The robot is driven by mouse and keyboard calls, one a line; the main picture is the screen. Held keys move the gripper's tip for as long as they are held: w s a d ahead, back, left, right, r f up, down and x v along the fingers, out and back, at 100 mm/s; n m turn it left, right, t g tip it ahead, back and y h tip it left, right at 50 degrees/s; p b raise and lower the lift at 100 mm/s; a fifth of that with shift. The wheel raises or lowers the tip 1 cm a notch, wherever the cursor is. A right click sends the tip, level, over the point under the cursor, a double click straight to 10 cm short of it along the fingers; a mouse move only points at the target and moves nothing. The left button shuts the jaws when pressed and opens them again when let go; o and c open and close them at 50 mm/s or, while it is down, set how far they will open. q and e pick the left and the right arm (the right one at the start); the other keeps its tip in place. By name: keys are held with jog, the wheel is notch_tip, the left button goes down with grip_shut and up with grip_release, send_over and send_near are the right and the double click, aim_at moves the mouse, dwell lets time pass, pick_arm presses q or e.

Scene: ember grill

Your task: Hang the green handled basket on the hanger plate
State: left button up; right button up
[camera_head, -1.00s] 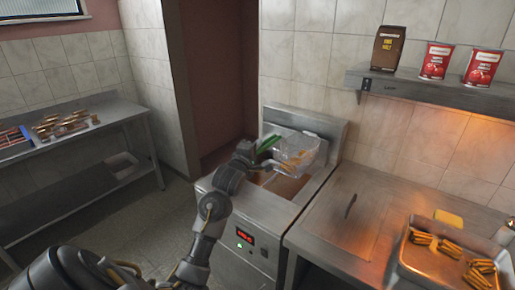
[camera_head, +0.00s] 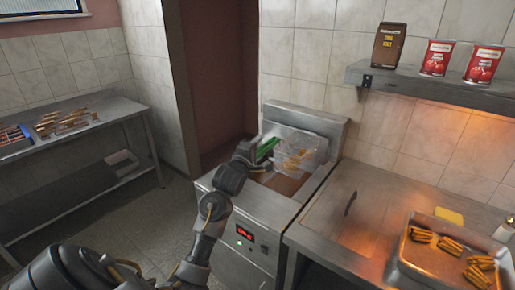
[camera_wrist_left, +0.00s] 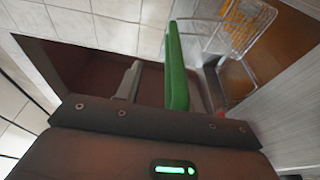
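The wire basket (camera_head: 297,150) with its green handle (camera_head: 266,147) is at the back of the fryer, close to the upright metal hanger plate (camera_head: 325,121). Some fries show in it. Whether its hook rests on the plate is too small to tell. My left gripper (camera_head: 252,150) is at the handle. In the left wrist view, the green handle (camera_wrist_left: 176,70) stands between the two grey fingers, with a visible gap to the left finger, so the left gripper (camera_wrist_left: 168,85) looks open around it. The basket mesh (camera_wrist_left: 235,25) shows at upper right. My right gripper is not in view.
The fryer (camera_head: 245,215) has a lit red display. To its right are a steel counter (camera_head: 340,215) and a tray (camera_head: 425,262) of fries. A shelf (camera_head: 430,88) with a brown bag and two red cans is above. A side table (camera_head: 100,110) stands at left.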

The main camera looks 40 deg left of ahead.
pick_arm(q)
jog(key=shift+s+f, duration=0.1)
jog(key=shift+f, duration=0.05)
jog(key=b+v, duration=0.2)
jog(key=v, duration=0.8)
jog(key=shift+s, duration=0.3)
